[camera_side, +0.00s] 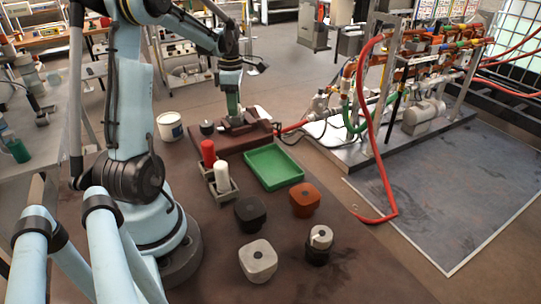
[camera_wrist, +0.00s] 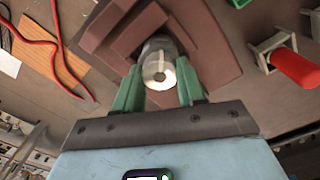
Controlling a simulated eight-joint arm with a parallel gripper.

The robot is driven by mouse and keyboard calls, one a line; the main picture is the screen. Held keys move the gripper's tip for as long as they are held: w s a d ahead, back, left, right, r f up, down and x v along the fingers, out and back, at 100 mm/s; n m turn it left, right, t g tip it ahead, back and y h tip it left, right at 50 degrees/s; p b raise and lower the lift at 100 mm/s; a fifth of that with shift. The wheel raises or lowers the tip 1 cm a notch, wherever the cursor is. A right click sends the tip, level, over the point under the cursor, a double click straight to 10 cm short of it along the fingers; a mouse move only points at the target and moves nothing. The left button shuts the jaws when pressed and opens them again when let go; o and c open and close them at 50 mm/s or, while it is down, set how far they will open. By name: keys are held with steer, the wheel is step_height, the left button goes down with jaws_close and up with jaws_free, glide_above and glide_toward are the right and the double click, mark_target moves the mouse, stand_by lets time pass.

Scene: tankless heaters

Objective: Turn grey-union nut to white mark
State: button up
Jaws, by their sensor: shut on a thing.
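My gripper (camera_wrist: 158,82), with green fingers, is shut on the grey-union nut (camera_wrist: 158,58), one finger on each side of it. The nut is pale grey with a bright, glossy near face and a thin pale bar across it. I cannot tell whether that bar is the white mark. The nut sits at a stepped reddish-brown block (camera_wrist: 212,50), which also shows in the side view (camera_side: 205,142). In the side view my gripper (camera_side: 233,114) points down over the block, and the nut is largely hidden there.
A green tray (camera_side: 273,167) lies right of the block. A holder with red (camera_side: 208,152) and white (camera_side: 222,175) cylinders stands in front. A white tub (camera_side: 170,126) is left. Black, orange and pale blocks stand nearer. A red hose (camera_side: 374,150) hangs from the pipe rig.

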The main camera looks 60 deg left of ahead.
steer(key=shift+m, duration=0.3)
steer(key=m, duration=0.4)
steer(key=shift+m, duration=0.4)
steer(key=m, duration=0.4)
steer(key=shift+m, duration=0.3)
steer(key=m, duration=0.4)
steer(key=shift+m, duration=0.3)
steer(key=m, duration=0.4)
steer(key=shift+m, duration=0.4)
steer(key=o, duration=1.1)
